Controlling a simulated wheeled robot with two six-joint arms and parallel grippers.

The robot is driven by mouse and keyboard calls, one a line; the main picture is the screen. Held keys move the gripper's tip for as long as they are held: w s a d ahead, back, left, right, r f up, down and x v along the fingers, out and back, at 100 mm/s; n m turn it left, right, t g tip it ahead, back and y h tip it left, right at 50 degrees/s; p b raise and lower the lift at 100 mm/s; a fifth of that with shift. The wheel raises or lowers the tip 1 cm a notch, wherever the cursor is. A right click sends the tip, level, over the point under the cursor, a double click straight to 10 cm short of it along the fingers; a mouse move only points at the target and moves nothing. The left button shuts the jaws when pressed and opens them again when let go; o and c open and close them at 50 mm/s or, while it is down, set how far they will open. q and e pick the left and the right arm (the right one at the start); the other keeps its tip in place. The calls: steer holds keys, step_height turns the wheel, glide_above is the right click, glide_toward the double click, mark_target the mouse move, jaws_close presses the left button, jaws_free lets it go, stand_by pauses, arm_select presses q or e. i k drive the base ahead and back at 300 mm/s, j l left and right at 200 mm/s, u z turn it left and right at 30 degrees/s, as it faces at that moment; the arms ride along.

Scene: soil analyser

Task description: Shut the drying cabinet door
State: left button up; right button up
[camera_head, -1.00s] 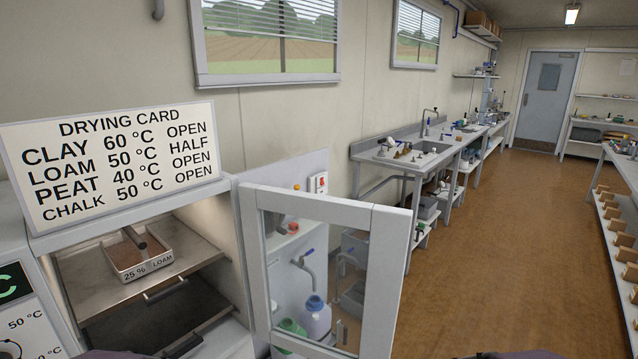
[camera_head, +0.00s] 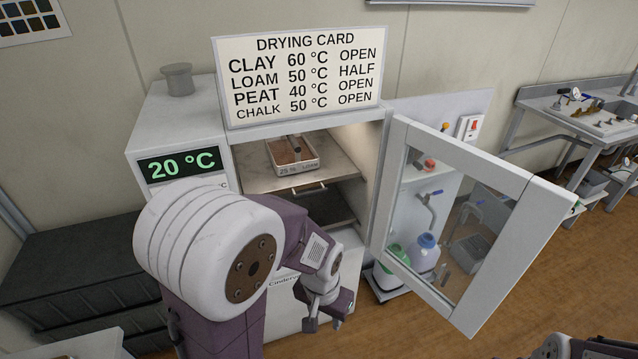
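The drying cabinet (camera_head: 180,121) stands in the middle left, with a 20 °C display. Its door (camera_head: 540,222), a pale frame around a clear pane, is hinged on the cabinet's right side and stands wide open, swung out to the right. My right gripper cannot be made out; only a bit of my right arm shows bottom right.
A drying card (camera_head: 303,74) stands on the cabinet top beside a grey pot (camera_head: 178,79). Green and blue-capped bottles (camera_head: 425,254) show through and beside the door. A sink bench (camera_head: 580,115) is at the right. Open brown floor (camera_head: 590,285) lies right of the door.

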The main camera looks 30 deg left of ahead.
mark_target(541, 205)
steer(key=i+l+u, duration=0.15)
steer(key=l+u, duration=0.3)
steer(key=l, duration=0.3)
steer(key=l+u, duration=0.4)
steer(key=l, duration=0.3)
steer(key=l+u, duration=0.45)
steer(key=l, duration=0.35)
steer(key=k+l+u, duration=0.2)
steer(key=l+u, duration=0.25)
steer(key=l, duration=0.3)
steer(key=i+l+u, duration=0.25)
steer(key=l+u, duration=0.2)
steer(key=l, duration=0.15)
steer(key=i+l+u, duration=0.25)
steer(key=l+u, duration=0.2)
steer(key=l, duration=0.25)
